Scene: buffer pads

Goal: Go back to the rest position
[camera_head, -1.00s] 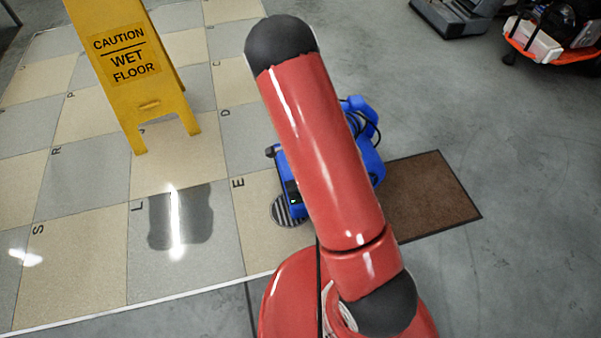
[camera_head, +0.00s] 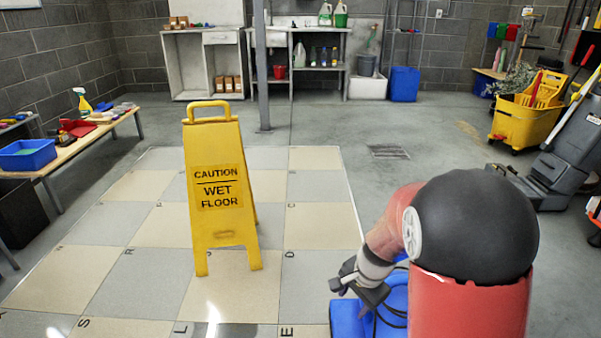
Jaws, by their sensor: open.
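My arm is red with a large black joint at the lower right of the view. Behind it, the forearm runs down to a grey wrist. My gripper (camera_head: 342,278) shows small at its end, open, with nothing seen between its fingers. It is over or in front of a blue machine (camera_head: 345,318), which is partly hidden by my arm and cut by the lower edge. I cannot tell whether the gripper touches the machine.
A yellow wet-floor sign (camera_head: 218,200) stands on the checkered floor tiles (camera_head: 130,280), left of my arm. A bench (camera_head: 75,148) with a blue tray (camera_head: 27,154) is at the left. A yellow mop bucket (camera_head: 525,122) is at the right.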

